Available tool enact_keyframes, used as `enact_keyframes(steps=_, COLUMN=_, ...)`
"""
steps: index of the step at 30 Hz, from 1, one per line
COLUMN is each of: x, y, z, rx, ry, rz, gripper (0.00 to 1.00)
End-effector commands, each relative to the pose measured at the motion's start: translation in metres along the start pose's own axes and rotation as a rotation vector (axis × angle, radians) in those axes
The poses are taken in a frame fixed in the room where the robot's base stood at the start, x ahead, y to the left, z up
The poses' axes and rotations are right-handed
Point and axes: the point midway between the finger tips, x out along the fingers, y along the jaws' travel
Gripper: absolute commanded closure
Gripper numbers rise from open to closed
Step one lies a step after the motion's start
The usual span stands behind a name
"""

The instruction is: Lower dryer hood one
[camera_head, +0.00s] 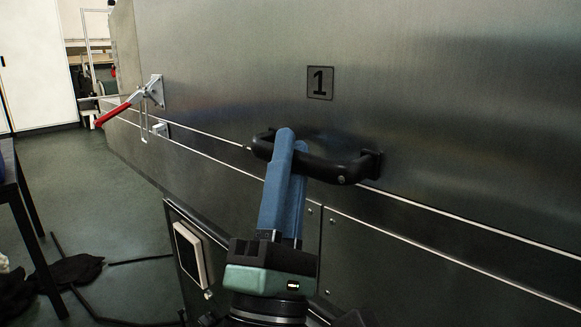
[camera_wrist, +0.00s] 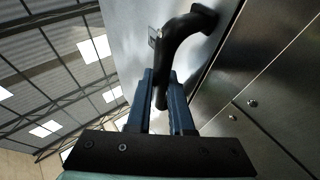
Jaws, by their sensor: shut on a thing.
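The dryer hood (camera_head: 230,60) is a large brushed-metal panel marked with a "1" plate (camera_head: 320,83). A black bow handle (camera_head: 345,170) is fixed near its lower edge. My gripper (camera_head: 288,150) has blue fingers and is shut on the handle, around its left part. In the wrist view the handle (camera_wrist: 181,38) passes between the fingers (camera_wrist: 162,88). A thin bright line runs along the hood's lower edge above the lower body (camera_head: 400,260). A latch with a red lever (camera_head: 118,110) sits at the hood's left end, its lever pointing down and left.
A pale framed box (camera_head: 190,254) is on the lower body at left. A dark table (camera_head: 22,200) stands at the far left, with dark cloth (camera_head: 68,270) and bars on the green floor (camera_head: 95,185). Open floor lies between table and dryer.

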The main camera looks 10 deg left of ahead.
Motion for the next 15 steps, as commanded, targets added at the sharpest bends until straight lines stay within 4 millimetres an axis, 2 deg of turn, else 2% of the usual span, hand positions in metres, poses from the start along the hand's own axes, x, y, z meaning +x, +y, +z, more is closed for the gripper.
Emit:
enact_keyframes(steps=1, x=-0.0053, y=-0.0085, z=-0.0037, rx=0.002, ry=0.004, rz=-0.015, gripper=1.0)
enact_keyframes(steps=15, x=-0.0073, y=-0.0133, z=-0.0048, rx=0.003, ry=0.005, rz=-0.026, gripper=1.0)
